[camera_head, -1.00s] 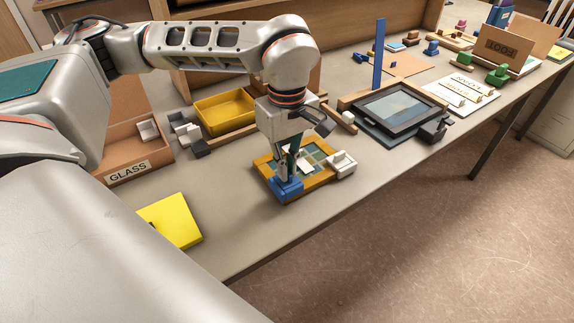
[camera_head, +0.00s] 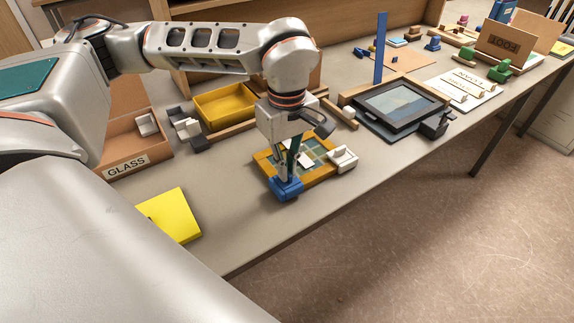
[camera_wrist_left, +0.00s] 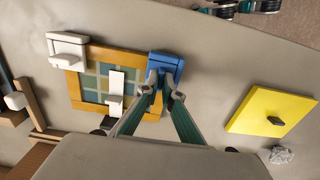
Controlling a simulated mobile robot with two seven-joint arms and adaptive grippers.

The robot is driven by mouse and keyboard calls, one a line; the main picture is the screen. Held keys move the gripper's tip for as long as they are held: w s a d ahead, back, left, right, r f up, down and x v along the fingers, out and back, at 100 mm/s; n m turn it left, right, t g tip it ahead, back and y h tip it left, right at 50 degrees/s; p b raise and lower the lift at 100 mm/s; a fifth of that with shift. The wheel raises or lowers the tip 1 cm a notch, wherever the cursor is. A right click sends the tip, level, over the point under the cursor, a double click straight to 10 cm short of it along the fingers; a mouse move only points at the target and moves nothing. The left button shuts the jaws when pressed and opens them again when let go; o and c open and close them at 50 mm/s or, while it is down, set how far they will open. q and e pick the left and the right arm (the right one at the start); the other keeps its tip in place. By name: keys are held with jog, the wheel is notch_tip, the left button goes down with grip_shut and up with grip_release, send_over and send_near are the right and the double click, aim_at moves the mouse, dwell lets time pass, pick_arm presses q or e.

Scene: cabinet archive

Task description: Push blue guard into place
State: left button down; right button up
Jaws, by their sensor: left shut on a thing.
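The blue guard (camera_head: 287,189) sits at the near left corner of an orange-framed panel (camera_head: 321,176) with green and blue panes. It also shows in the left wrist view (camera_wrist_left: 166,63), at the frame's upper right corner there. My left gripper (camera_head: 284,177) points down at the guard, its fingertips (camera_wrist_left: 165,90) closed on the guard's raised part. A white guard (camera_head: 343,158) sits at the frame's right corner. A white piece (camera_wrist_left: 116,90) lies over the panes. My right gripper is not in view.
A yellow block (camera_head: 176,216) with a dark knob lies left of the frame. A yellow tray (camera_head: 224,107) and a cardboard box marked GLASS (camera_head: 140,150) stand behind. A dark framed panel (camera_head: 402,104) is to the right. The table's front edge is close to the guard.

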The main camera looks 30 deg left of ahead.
pick_arm(q)
jog(key=shift+f, duration=0.35)
jog(key=c, duration=2.2)
grip_release()
jog(key=shift+o, duration=0.2)
jog(key=o, duration=0.5)
jog(key=shift+r, duration=0.2)
jog(key=shift+r+p, duration=1)
jog(key=shift+r, duration=0.35)
jog(key=shift+r+p, duration=1.2)
jog(key=shift+r, duration=0.35)
